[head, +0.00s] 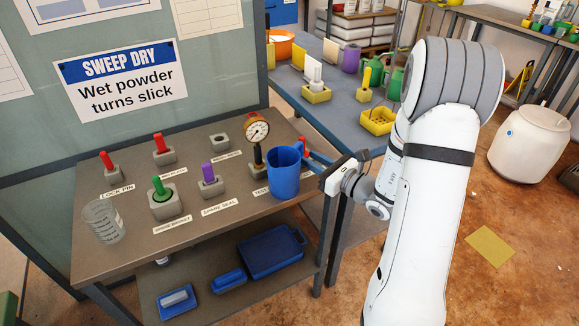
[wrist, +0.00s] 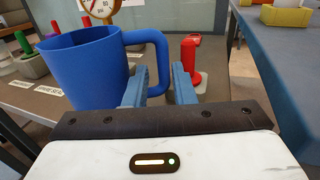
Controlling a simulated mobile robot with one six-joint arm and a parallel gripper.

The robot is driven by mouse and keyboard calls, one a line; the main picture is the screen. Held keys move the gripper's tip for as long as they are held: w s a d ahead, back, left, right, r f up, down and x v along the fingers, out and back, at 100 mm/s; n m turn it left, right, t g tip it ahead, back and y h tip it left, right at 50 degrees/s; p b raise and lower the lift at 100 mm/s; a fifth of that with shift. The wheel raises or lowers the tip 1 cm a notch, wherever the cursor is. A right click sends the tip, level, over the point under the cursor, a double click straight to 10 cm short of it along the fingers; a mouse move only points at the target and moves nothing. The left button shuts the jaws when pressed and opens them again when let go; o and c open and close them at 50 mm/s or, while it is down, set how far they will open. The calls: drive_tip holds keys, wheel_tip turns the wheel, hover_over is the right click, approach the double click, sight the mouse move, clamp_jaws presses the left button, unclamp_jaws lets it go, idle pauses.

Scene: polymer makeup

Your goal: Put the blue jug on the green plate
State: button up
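The blue jug (head: 284,172) is upright at the right end of the grey bench, its handle toward my arm. My gripper (head: 318,162) reaches in from the right at the handle. In the wrist view the jug (wrist: 85,70) is at left, and its handle passes between the two blue fingers of my gripper (wrist: 160,86). I cannot make out a green plate in either view.
The bench (head: 135,258) holds a pressure gauge (head: 256,128) close behind the jug, several colored-handled blocks and a clear beaker (head: 103,221). A red-handled part (wrist: 190,62) stands just beyond my fingers. A blue-topped table (head: 340,105) with yellow trays and green jugs is behind.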

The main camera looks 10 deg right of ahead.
drive_tip(key=x, duration=0.5)
drive_tip(key=shift+w+f, duration=0.1)
drive_tip(key=shift+w, duration=0.1)
drive_tip(key=shift+d, duration=0.1)
clamp_jaws()
